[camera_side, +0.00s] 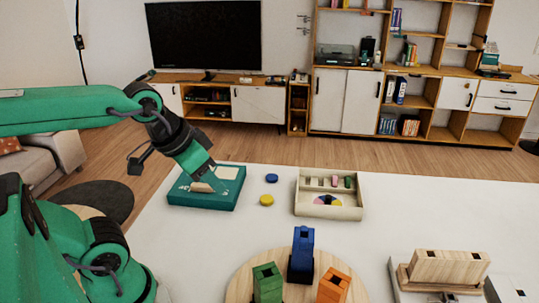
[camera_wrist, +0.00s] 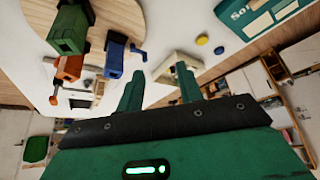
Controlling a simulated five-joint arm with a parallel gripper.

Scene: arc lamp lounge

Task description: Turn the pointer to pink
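A light wooden box (camera_side: 299,208) stands on the white table in the side view. Its front part holds a round dial (camera_side: 327,200) with coloured sectors, pink, yellow and dark ones among them. The pointer is too small to make out. My gripper (camera_side: 213,187) is left of the box, low over a teal box, and apart from the dial. In the wrist view my gripper (camera_wrist: 159,80) has its two green fingers spread with nothing between them. The wooden box (camera_wrist: 186,62) shows beyond the fingertips there, partly hidden by one finger; its dial face cannot be read.
The teal box (camera_side: 196,201) lies under my gripper. A blue disc (camera_side: 271,178) and a yellow disc (camera_side: 267,200) lie between it and the wooden box. Blue (camera_side: 301,255), green (camera_side: 267,284) and orange (camera_side: 333,286) blocks stand in front on a round board. A wooden block (camera_side: 447,268) stands at right.

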